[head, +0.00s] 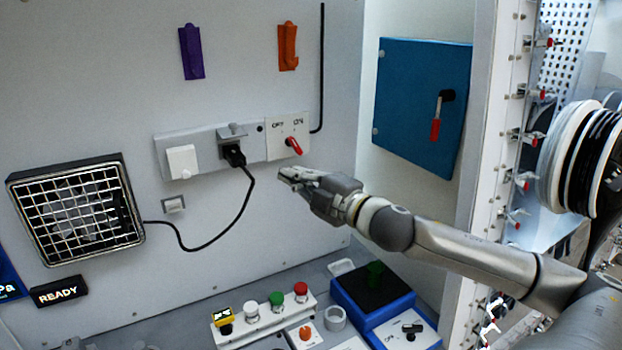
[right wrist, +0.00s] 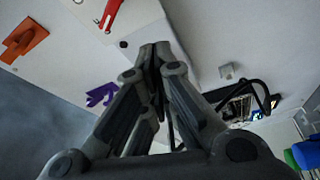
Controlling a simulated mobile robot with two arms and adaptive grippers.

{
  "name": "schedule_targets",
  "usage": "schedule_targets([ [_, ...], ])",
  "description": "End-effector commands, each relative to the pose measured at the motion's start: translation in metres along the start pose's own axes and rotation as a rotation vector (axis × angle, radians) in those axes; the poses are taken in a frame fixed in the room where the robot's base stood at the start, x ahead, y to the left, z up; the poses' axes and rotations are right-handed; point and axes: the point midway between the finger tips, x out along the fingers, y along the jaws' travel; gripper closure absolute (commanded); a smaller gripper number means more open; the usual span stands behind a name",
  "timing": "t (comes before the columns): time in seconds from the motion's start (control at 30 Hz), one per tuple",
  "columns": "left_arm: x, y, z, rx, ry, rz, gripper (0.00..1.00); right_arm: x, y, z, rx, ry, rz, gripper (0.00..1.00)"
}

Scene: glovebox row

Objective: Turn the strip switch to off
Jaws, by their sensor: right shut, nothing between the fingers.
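In the right wrist view the red lever (right wrist: 109,13) is at the top, left of my fingertips. My right gripper (head: 284,177) is shut and empty, just below the switch plate and apart from the lever. It also shows in the right wrist view (right wrist: 155,52). My left gripper is not in view.
A black plug (head: 234,155) sits in the strip, its cord running to the caged fan (head: 75,208). A blue wall box (head: 420,100) with a red handle is to the right. The wall below the strip is mostly clear.

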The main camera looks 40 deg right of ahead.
Motion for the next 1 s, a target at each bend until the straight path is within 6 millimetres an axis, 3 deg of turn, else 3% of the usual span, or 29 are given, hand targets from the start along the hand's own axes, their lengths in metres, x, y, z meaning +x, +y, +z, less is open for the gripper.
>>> schedule_targets([
  [0.3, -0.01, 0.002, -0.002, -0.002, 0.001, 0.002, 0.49, -0.031, 0.008, -0.003, 0.004, -0.001, -0.002, 1.0],
  [0.63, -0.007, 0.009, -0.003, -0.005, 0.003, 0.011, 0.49, -0.045, 0.018, 0.005, 0.054, -0.035, 0.039, 1.0],
  [0.77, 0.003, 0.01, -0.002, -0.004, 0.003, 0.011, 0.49, -0.054, 0.036, 0.029, 0.229, -0.118, 0.153, 1.0],
  [1.0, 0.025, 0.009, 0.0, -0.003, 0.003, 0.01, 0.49, -0.079, 0.061, 0.076, 0.761, -0.238, 0.441, 1.0],
])
